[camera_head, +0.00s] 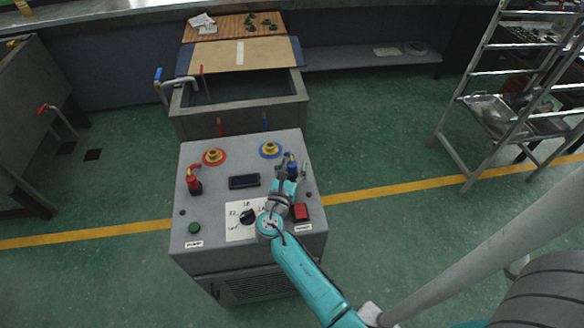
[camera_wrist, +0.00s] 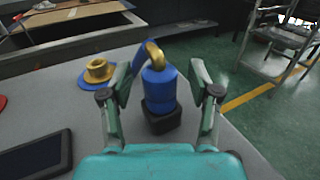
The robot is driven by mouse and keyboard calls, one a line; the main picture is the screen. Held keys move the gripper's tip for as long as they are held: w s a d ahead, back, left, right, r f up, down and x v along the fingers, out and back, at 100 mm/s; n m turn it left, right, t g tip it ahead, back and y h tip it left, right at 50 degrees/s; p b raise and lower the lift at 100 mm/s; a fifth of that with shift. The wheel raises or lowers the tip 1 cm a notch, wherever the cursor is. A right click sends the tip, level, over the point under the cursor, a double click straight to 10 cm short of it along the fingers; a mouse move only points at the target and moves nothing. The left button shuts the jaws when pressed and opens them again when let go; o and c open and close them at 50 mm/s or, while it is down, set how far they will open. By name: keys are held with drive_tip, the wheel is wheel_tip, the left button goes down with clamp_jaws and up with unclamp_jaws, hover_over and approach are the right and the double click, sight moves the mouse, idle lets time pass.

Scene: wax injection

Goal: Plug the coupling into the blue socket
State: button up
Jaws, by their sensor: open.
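The blue coupling (camera_wrist: 160,90) has a brass elbow on top and stands upright in a black holder (camera_wrist: 160,118). In the head view the coupling (camera_head: 292,169) is partly hidden by my gripper. My gripper (camera_wrist: 160,76) is open, with one finger on each side of the coupling in the wrist view. I cannot tell whether either finger touches it. The blue socket (camera_head: 270,149), a brass fitting on a blue ring, sits to the upper left of the coupling on the grey machine top. It also shows in the wrist view (camera_wrist: 98,73) and is empty.
A red socket (camera_head: 213,156) and a red coupling (camera_head: 194,185) are on the left of the machine top (camera_head: 220,175). A black display (camera_head: 244,181), a dial (camera_head: 247,216) and a red switch (camera_head: 301,212) are nearby. A sink (camera_head: 240,118) stands behind.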

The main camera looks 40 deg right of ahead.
drive_tip(key=shift+c, duration=0.3)
clamp_jaws()
